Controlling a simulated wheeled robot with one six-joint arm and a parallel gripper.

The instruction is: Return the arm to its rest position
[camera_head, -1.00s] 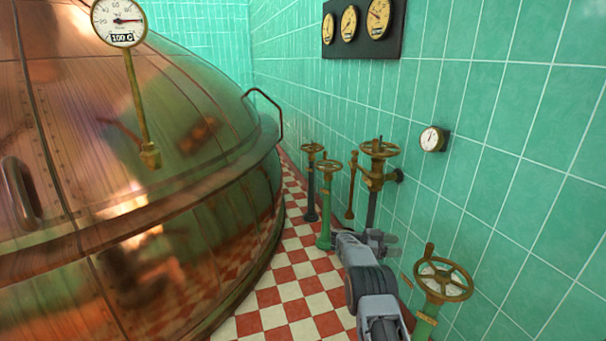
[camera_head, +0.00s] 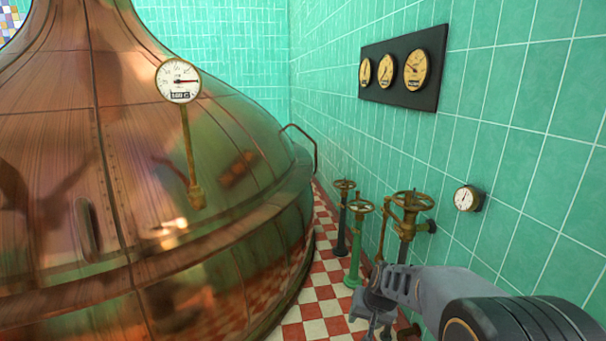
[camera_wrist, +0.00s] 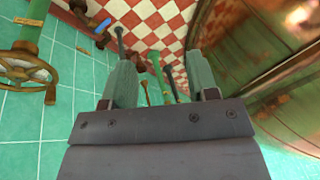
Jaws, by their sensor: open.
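My gripper (camera_head: 372,308) is in the lower right of the head view, with my arm reaching in from the bottom right corner. In the wrist view my gripper (camera_wrist: 159,58) has its two fingers well apart with nothing held between them. Floor tiles and a green valve post show beyond the gap. In the head view the gripper appears in front of the valve posts and the floor. I cannot tell its exact distance from them.
A large copper kettle (camera_head: 160,130) fills the left. Valve posts with handwheels (camera_head: 357,207) stand along the green tiled wall (camera_head: 520,130), one brass handwheel (camera_head: 412,200) near my arm. A gauge panel (camera_head: 425,97) and a small gauge (camera_head: 464,199) hang there. Checkered floor (camera_head: 325,280) lies between.

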